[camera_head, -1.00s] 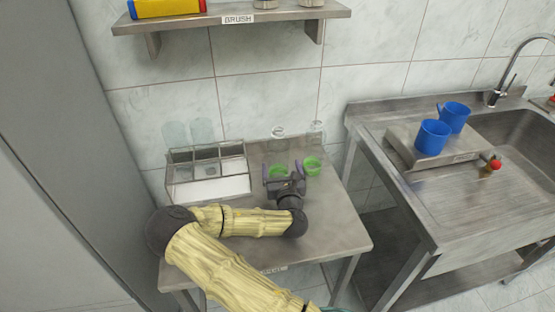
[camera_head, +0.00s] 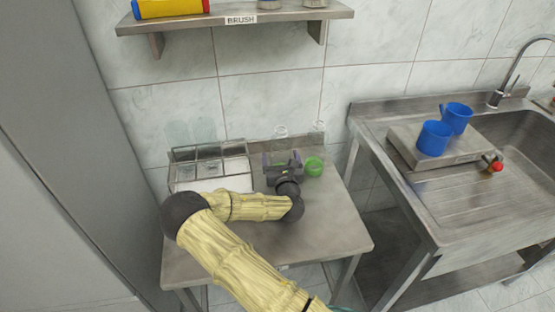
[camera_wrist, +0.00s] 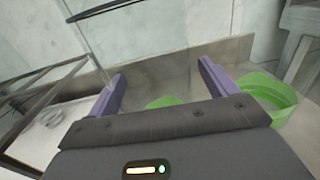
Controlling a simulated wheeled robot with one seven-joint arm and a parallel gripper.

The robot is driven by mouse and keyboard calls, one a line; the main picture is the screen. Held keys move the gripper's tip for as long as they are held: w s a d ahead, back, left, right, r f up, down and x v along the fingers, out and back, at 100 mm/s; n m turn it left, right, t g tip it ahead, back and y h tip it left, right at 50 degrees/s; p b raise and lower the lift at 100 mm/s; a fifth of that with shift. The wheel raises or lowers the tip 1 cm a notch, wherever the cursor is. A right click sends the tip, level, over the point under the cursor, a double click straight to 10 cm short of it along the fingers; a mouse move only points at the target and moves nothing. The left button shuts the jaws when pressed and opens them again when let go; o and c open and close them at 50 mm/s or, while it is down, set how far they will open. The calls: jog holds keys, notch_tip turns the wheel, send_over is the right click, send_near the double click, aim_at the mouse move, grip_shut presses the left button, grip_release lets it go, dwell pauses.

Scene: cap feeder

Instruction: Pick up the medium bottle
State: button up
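Two clear glass bottles stand at the back of the steel table, one behind my gripper (camera_head: 280,142) and one further right (camera_head: 318,134). Taller clear vessels (camera_head: 204,130) show in the rack on the left. I cannot tell surely which is the medium bottle. My gripper (camera_head: 283,157) is in front of the left one of the two bottles and hides its lower part. In the wrist view, my gripper (camera_wrist: 162,84) has its purple fingers spread wide. A green container (camera_wrist: 165,101) shows low between them; clear glass there is hard to make out.
A second green container (camera_head: 313,166) stands right of my gripper, also in the wrist view (camera_wrist: 265,95). The metal-framed rack (camera_head: 215,183) is close on the left. The wall is behind; the table's front right (camera_head: 335,235) is clear.

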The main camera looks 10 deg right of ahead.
aim_at(280, 134)
jog(key=shift+s, duration=0.1)
jog(key=c, duration=0.7)
jog(key=shift+a, duration=0.2)
jog(key=shift+c, duration=1.1)
jog(key=shift+r, duration=0.1)
jog(key=r, duration=0.9)
jog(key=shift+a, duration=0.3)
jog(key=shift+d+r, duration=0.2)
jog(key=shift+r, duration=0.1)
jog(key=shift+d+r, duration=0.1)
jog(key=shift+d, duration=0.3)
jog(key=shift+a, duration=0.15)
jog(key=shift+a, duration=0.15)
